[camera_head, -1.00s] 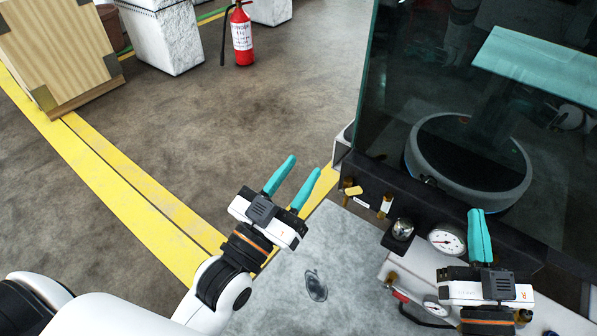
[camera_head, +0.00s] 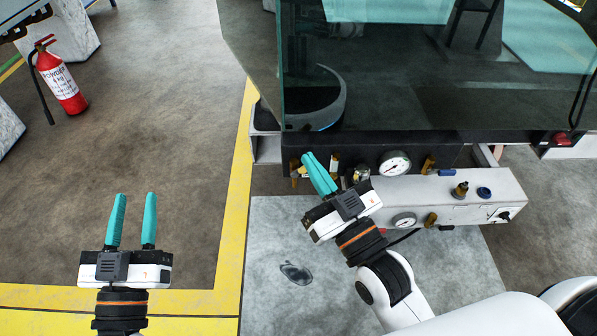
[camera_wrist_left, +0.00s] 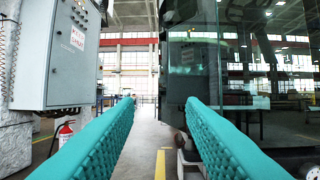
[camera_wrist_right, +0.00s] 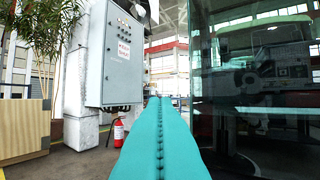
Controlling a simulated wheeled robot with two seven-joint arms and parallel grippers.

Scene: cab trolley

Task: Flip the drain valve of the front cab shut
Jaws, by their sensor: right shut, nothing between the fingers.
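The cab (camera_head: 400,145) with dark glass walls fills the upper right of the head view. Small brass fittings (camera_head: 295,170) sit along its lower edge, partly behind my right fingers; which one is the drain valve I cannot tell. A small red part shows near the lower gauge, mostly hidden by my right wrist. My right gripper (camera_head: 310,160) is shut and empty, its fingertips at the brass fittings in the picture; contact cannot be told. In the right wrist view the shut fingers (camera_wrist_right: 160,115) point along the glass. My left gripper (camera_head: 135,197) is open and empty over the floor.
Gauges (camera_head: 395,163) and a silver dome (camera_head: 361,175) sit right of my right fingers. A white panel box (camera_head: 470,198) carries more fittings. A red extinguisher (camera_head: 62,80) stands far left. A grey cabinet (camera_wrist_right: 112,55) shows in the right wrist view. The floor between is clear.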

